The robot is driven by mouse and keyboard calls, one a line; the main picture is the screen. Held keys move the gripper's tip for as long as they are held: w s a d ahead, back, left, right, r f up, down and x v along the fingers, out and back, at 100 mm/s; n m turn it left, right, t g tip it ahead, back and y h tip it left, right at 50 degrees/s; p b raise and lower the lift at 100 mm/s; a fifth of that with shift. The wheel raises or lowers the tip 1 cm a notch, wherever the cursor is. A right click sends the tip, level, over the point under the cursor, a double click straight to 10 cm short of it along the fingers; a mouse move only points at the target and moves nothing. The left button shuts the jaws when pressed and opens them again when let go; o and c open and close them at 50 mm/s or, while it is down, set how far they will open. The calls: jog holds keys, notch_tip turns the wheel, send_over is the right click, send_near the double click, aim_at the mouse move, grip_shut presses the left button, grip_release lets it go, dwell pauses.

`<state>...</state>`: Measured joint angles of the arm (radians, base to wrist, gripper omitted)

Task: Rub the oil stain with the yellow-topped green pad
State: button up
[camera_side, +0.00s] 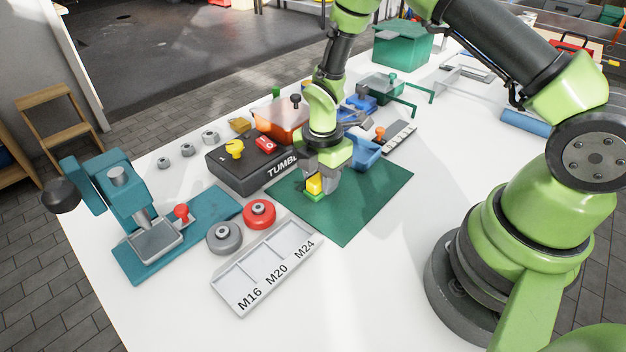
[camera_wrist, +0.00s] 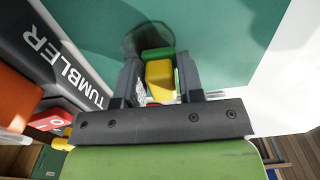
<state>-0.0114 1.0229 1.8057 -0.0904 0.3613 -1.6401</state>
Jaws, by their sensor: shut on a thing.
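My gripper (camera_side: 321,178) is shut on the yellow-topped green pad (camera_side: 314,186). The pad is upright with its green base down, at or just above the green mat (camera_side: 352,217); I cannot tell whether it touches. In the wrist view the pad (camera_wrist: 160,76) sits between the two dark fingers of my gripper (camera_wrist: 160,82). A dark round patch, which looks like the oil stain (camera_wrist: 139,37), lies on the mat by the pad's far end. The pad covers part of this patch. In the side view the stain is not visible.
A black TUMBLER box (camera_side: 245,177) with a yellow knob and red switch stands close left of my gripper. A blue bin (camera_side: 367,156) is close behind. A labelled grey tray (camera_side: 262,277), red and grey round parts, and a teal press (camera_side: 135,200) stand front left. The mat's right part is clear.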

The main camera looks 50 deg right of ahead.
aim_at(304, 191)
jog(key=d, duration=0.4)
jog(key=shift+r, duration=0.15)
jog(key=shift+a+r, duration=0.15)
jog(key=shift+a, duration=1.8)
jog(key=shift+a+r, duration=0.1)
jog(key=shift+a, duration=1.8)
jog(key=shift+w+d, duration=0.25)
jog(key=shift+w, duration=0.45)
jog(key=shift+s+d+r, duration=0.1)
jog(key=shift+d, duration=1.8)
jog(key=shift+d+r, duration=0.1)
jog(key=shift+d, duration=1.8)
jog(key=shift+a+r, duration=0.1)
jog(key=shift+a, duration=3.8)
notch_tip(304, 191, up, 6)
jog(key=shift+r, duration=0.25)
